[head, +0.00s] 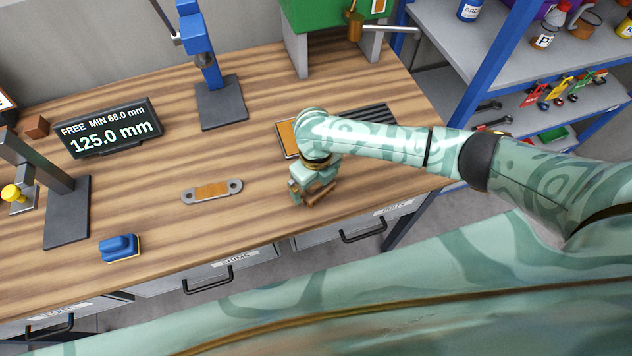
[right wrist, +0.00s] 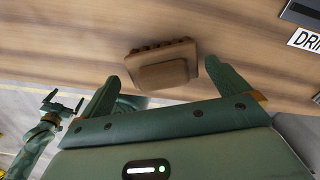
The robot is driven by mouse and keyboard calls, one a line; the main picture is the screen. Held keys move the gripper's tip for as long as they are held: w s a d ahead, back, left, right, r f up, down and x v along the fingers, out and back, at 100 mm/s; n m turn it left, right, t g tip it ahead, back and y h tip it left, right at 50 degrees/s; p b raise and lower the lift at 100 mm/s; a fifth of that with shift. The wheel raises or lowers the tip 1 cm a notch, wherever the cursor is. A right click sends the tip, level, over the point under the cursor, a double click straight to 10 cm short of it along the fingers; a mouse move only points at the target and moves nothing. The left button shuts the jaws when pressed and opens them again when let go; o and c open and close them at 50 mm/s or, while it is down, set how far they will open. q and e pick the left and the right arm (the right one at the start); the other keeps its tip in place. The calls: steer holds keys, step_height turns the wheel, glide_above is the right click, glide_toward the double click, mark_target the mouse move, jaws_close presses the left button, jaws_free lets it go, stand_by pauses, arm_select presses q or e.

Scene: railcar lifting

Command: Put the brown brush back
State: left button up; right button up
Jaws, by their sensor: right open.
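The brown brush (right wrist: 160,65) lies on the wooden bench top near its front edge. In the head view the brown brush (head: 320,193) shows only in part beside my right gripper (head: 308,187). In the right wrist view my right gripper (right wrist: 160,78) is open. Its two fingers point at the brush, one toward each end, and the brush sits between and just beyond the tips. I see no grip on it. A teal arm end with dark fingers, likely my left gripper (right wrist: 62,106), shows small at the lower left of the right wrist view.
A blue brush (head: 120,248) lies at the bench's front left. A metal link plate (head: 212,191) lies left of my right gripper. A display reading 125.0 mm (head: 110,128), a blue stand (head: 220,103) and a green machine (head: 312,22) stand farther back. Bare wood lies between.

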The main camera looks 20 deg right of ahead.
step_height(320, 180, up, 10)
steer(key=p, duration=0.2)
steer(key=shift+a, duration=0.1)
stand_by(0.3)
